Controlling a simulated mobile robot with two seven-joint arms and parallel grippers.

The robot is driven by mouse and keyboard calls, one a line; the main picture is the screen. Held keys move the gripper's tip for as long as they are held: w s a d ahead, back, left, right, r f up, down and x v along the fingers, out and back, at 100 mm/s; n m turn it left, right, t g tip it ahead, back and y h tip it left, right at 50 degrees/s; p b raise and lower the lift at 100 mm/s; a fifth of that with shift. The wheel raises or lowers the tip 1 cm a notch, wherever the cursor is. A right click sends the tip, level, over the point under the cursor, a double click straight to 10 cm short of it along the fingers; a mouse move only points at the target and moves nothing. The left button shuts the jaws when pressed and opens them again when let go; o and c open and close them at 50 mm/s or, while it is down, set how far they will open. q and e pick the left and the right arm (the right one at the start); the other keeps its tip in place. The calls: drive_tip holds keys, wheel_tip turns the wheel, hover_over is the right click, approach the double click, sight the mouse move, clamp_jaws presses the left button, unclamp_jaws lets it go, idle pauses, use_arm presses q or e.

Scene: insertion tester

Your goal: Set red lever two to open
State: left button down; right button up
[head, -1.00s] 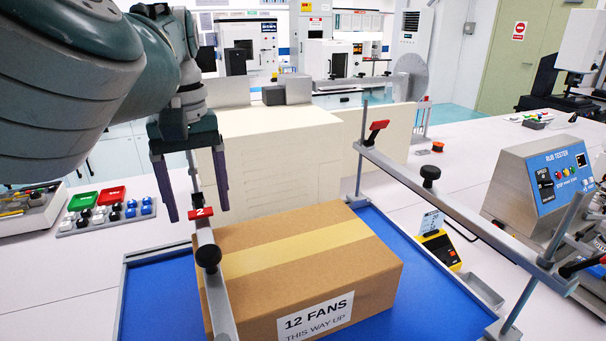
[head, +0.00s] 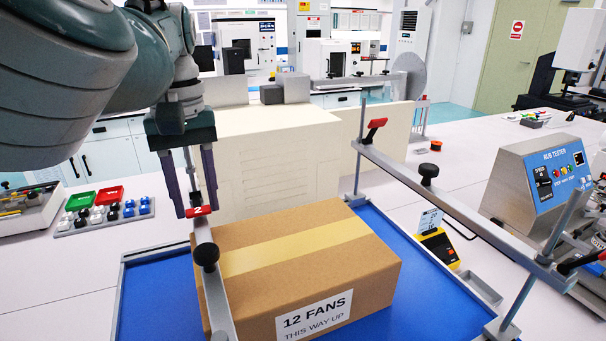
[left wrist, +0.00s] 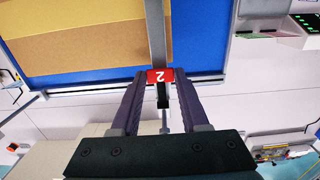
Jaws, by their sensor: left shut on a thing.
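Red lever two (head: 199,211), a small red tab marked 2, sits at the far end of the left grey clamp bar (head: 216,290), above the blue tray. Its tab lies about level with the bar. My left gripper (head: 197,210) points down with its two dark purple fingers on either side of the tab, shut on it. In the left wrist view the red tab (left wrist: 160,75) shows between the fingertips (left wrist: 159,77). My right gripper is not in view.
A cardboard box (head: 300,255) marked 12 FANS stands on the blue tray (head: 440,300). A second clamp bar (head: 470,222) with a raised red lever (head: 376,128) crosses the right side. A cream block (head: 280,165) stands behind.

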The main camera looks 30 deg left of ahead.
sight(198, 205)
use_arm(q)
drive_tip(key=shift+w+a+b, duration=0.1)
drive_tip(key=shift+w+b, duration=0.1)
drive_tip(key=shift+b, duration=0.3)
drive_tip(key=shift+r+g+h, duration=0.25)
drive_tip(key=shift+g+h, duration=0.05)
drive_tip(key=shift+h, duration=0.1)
drive_tip(key=shift+c, duration=2)
unclamp_jaws()
wheel_tip(198, 205, up, 10)
drive_tip(key=a+b, duration=0.1)
drive_tip(key=b, duration=0.1)
drive_tip(key=shift+w+b, duration=0.3)
drive_tip(key=shift+w, duration=0.05)
